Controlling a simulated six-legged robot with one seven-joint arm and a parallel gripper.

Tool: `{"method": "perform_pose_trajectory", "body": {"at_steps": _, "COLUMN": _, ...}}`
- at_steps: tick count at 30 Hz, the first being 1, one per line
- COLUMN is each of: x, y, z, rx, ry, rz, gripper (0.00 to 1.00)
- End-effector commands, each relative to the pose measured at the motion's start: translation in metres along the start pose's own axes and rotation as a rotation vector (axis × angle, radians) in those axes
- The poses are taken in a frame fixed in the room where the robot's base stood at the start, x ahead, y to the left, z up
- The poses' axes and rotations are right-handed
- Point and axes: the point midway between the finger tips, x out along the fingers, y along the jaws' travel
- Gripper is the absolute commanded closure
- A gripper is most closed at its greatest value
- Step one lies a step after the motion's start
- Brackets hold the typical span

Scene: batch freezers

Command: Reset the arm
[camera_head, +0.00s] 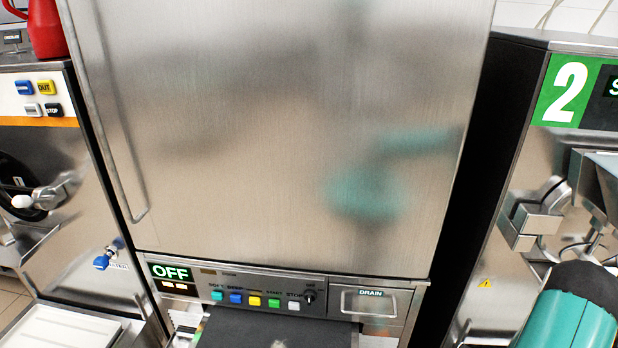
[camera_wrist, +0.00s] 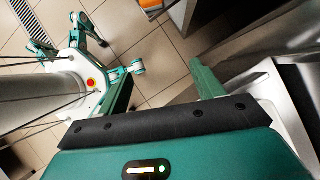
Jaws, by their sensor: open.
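My gripper (camera_wrist: 162,80) shows in the wrist view with its two teal fingers apart and nothing between them. The wrist camera looks down past it to the tiled floor and my own body, with its red button and teal legs, at the left. In the head view a teal and black part of my arm (camera_head: 572,312) is at the bottom right corner, and the gripper itself is out of that view. A blurred teal reflection shows on the steel door (camera_head: 270,130) of the middle machine.
The middle machine has a panel (camera_head: 235,290) reading OFF, coloured buttons and a DRAIN drawer (camera_head: 370,304). Machine 2 (camera_head: 540,170) stands at the right, close to my arm. Another machine (camera_head: 60,200) at the left bears a red jug (camera_head: 45,28). Tiled floor (camera_wrist: 165,60) shows below the gripper.

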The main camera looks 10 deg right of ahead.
Motion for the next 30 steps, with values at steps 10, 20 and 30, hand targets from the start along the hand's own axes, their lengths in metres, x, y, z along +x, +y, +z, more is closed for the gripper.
{"method": "perform_pose_trajectory", "body": {"at_steps": 10, "x": -0.027, "y": -0.011, "z": 0.047, "rx": -0.159, "ry": 0.019, "rz": 0.007, "gripper": 0.33}}
{"method": "perform_pose_trajectory", "body": {"at_steps": 20, "x": -0.077, "y": -0.016, "z": 0.133, "rx": -0.47, "ry": 0.058, "rz": 0.027, "gripper": 0.33}}
{"method": "perform_pose_trajectory", "body": {"at_steps": 30, "x": -0.153, "y": 0.021, "z": 0.265, "rx": -0.984, "ry": 0.136, "rz": 0.061, "gripper": 0.33}}
